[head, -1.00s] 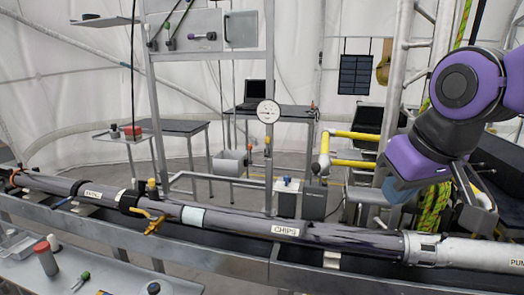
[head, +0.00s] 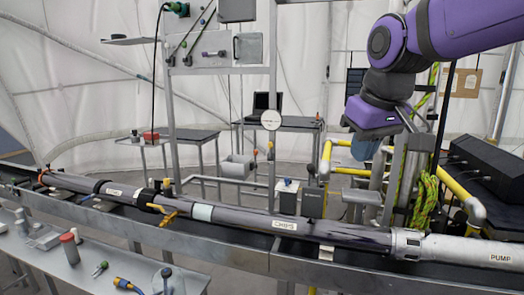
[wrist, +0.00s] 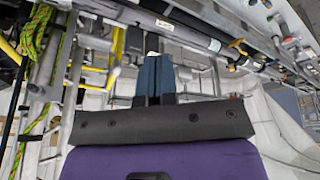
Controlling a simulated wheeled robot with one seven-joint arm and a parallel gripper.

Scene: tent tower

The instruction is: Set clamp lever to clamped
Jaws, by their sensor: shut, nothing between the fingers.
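A long dark pipe (head: 340,233) runs across the front in the head view, in a grey trough. A yellow-orange lever (head: 168,216) sits on it by a black band, left of the middle. I cannot tell for sure that this is the clamp lever, nor its setting. A yellow lever also shows small by the pipe in the wrist view (wrist: 237,43). A metal coupling (head: 408,244) joins the pipe to the PUMP section at the right. My gripper (head: 365,155) hangs beyond and above the pipe, right of the yellow lever. Its blue fingers (wrist: 154,64) are shut and empty.
Yellow rails (head: 328,158) and a green rope (head: 426,200) stand near my gripper at the right. A metal frame post (head: 272,90) rises behind the pipe. A grey bench (head: 75,270) with small tools lies at the front left.

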